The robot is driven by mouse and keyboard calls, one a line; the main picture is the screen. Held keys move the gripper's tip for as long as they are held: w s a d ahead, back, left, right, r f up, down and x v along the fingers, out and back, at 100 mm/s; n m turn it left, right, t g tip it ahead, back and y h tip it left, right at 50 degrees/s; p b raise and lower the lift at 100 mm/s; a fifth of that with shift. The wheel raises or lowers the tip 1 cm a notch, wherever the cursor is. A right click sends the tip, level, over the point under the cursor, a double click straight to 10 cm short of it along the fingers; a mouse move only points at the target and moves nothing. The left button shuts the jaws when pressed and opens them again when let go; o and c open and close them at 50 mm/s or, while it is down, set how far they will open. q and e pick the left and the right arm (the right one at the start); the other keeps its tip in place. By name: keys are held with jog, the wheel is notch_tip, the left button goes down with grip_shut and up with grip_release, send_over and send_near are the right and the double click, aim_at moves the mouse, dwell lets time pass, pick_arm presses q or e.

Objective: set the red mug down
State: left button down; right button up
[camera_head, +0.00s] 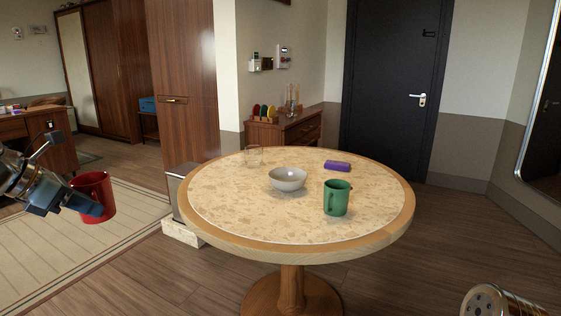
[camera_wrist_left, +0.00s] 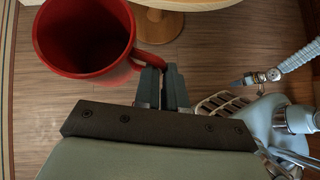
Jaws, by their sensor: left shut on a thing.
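The red mug (camera_head: 97,193) hangs in the air left of the round table (camera_head: 230,241), upright or nearly so, over the rug. My left gripper (camera_head: 92,208) is shut on it. In the left wrist view the mug (camera_wrist_left: 60,70) is open toward the camera, looks empty, and the gripper's dark fingers (camera_wrist_left: 161,86) close on its handle. The table's edge also shows at the top of the left wrist view (camera_wrist_left: 215,5). What seems to be my right gripper (camera_wrist_left: 243,82) is small there, and its jaws are unclear.
The table's left and front parts are bare. A metal bin (camera_head: 180,190) stands beside the table's left edge.

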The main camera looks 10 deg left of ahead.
pick_arm(q)
jog(key=w+d+f+n+y, duration=0.1)
jog(key=w+d+f, duration=0.4)
jog(key=d+f, duration=0.35)
jog(key=w+d+f+n, duration=0.1)
jog(key=w+d+f, duration=0.4)
jog(key=d+f, duration=0.35)
jog(key=s+d+f, duration=0.2)
jog(key=d+f, duration=0.1)
jog(key=f, duration=0.2)
jog(key=s+d+f+n+t+y, duration=0.1)
jog(key=s+d+f, duration=0.2)
jog(key=f, duration=0.3)
jog(key=shift+s+d+f, duration=0.15)
jog(key=shift+f, duration=0.1)
